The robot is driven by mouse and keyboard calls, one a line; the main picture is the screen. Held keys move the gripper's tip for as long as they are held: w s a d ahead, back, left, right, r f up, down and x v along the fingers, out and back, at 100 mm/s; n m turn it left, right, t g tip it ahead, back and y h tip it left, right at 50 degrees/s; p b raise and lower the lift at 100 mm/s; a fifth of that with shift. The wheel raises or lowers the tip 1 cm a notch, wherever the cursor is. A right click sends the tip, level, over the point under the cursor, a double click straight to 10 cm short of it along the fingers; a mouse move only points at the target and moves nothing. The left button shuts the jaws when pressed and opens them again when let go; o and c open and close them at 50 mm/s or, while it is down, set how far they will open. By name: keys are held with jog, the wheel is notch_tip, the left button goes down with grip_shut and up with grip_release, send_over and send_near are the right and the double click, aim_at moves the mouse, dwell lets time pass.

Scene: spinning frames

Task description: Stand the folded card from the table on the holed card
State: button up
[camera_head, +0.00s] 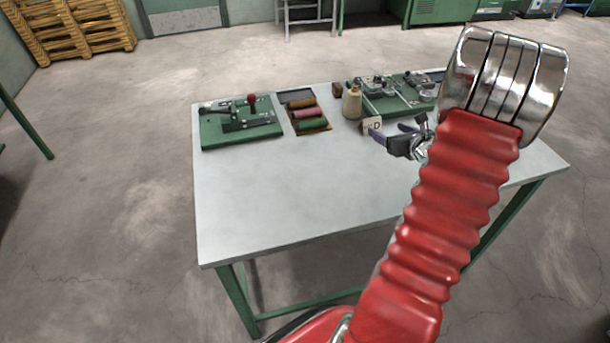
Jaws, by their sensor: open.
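A small cream folded card (372,123) marked "D" is at the far right part of the table, right at the tips of my gripper. My gripper (386,131) is open, low over the table, its fingers pointing left. The card shows beside the fingertips; I cannot tell whether they touch it or whether it lies between them. I cannot make out a holed card for certain. My red arm hides the right part of the table.
The grey table (280,200) is clear in front. Along its back stand a green-based device (240,122), a tray of coloured spools (308,113), a cream cone of thread (352,102) and another green-based device (392,98), close behind my gripper.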

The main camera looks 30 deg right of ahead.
jog(key=w+a+r+n+y, duration=0.2)
jog(key=a+r+n, duration=0.15)
jog(key=a, duration=0.45)
jog(key=w+a+r+n+g+y, duration=0.1)
jog(key=w+a+r+n+y, duration=0.15)
jog(key=a+n, duration=0.4)
jog(key=w+a+r+n+y, duration=0.2)
jog(key=a+r+y, duration=0.1)
jog(key=a, duration=0.7)
jog(key=s+a+r+n+g+y, duration=0.1)
jog(key=s+a+n+g, duration=0.15)
jog(key=a+n, duration=0.4)
jog(key=s+a+r+n+g+y, duration=0.1)
jog(key=s+a+r+n+g, duration=0.2)
jog(key=a, duration=0.7)
jog(key=s+a+n+h, duration=0.2)
jog(key=s+a+n, duration=0.2)
jog(key=s+n, duration=0.4)
jog(key=s+a+r+n+h, duration=0.1)
jog(key=s+a+n+h, duration=0.2)
jog(key=s+n, duration=0.5)
jog(key=shift+s+a+r+n+g, duration=0.35)
jog(key=shift+a+n, duration=0.25)
jog(key=shift+n, duration=0.35)
jog(key=shift+o, duration=0.7)
jog(key=shift+h, duration=0.25)
jog(key=shift+c, duration=0.7)
